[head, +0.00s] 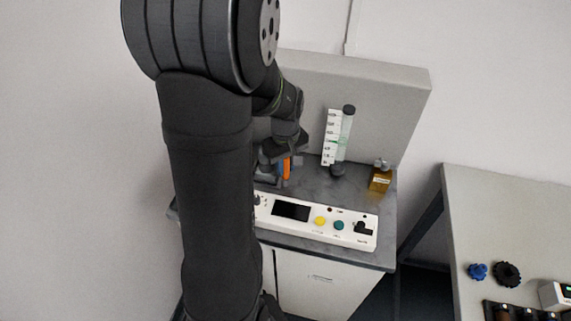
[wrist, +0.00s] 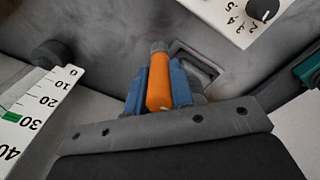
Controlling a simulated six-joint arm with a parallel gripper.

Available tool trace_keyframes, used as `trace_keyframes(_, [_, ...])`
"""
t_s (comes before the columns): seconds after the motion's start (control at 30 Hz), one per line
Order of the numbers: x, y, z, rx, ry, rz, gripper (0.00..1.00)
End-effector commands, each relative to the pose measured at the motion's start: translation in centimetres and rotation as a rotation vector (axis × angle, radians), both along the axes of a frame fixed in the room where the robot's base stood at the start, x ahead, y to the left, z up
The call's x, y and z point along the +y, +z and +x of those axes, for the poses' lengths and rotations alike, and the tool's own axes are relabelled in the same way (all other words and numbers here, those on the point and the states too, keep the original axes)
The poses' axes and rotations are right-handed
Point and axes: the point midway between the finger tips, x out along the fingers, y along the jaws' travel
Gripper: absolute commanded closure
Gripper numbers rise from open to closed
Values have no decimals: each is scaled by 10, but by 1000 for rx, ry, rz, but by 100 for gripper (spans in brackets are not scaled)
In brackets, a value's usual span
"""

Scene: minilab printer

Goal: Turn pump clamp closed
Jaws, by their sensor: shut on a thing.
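The pump clamp's orange lever (wrist: 159,92) stands in the middle of the wrist view, with a grey rounded end. It also shows in the head view as a small orange strip (head: 286,167) on the worktop. My gripper (wrist: 160,82) has one blue finger on each side of the lever and is shut on it. In the head view, my gripper (head: 279,169) is low over the back left of the worktop, and my arm hides part of it. The clamp's base is largely hidden by the fingers; a grey bracket (wrist: 196,64) shows just behind it.
A white control panel (head: 318,222) with a dark screen, buttons and a knob runs along the worktop's front. A graduated column (head: 343,140) and an amber bottle (head: 380,179) stand to the right. A grey back wall panel (head: 385,90) closes off the rear. A side table (head: 510,205) is at the right.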

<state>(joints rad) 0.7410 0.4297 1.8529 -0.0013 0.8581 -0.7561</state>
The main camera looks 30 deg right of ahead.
Motion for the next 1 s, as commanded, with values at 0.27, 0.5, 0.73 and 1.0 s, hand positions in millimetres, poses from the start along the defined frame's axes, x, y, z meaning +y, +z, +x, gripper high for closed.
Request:
trace_keyframes(0.27, [0,1,0,-1,0,-2,61])
trace_keyframes(0.5, [0,0,0,0,0,-1,57])
trace_keyframes(0.73, [-1,13,1,-3,-1,-3,57])
trace_keyframes(1.0, [-1,73,1,-6,-1,-6,57])
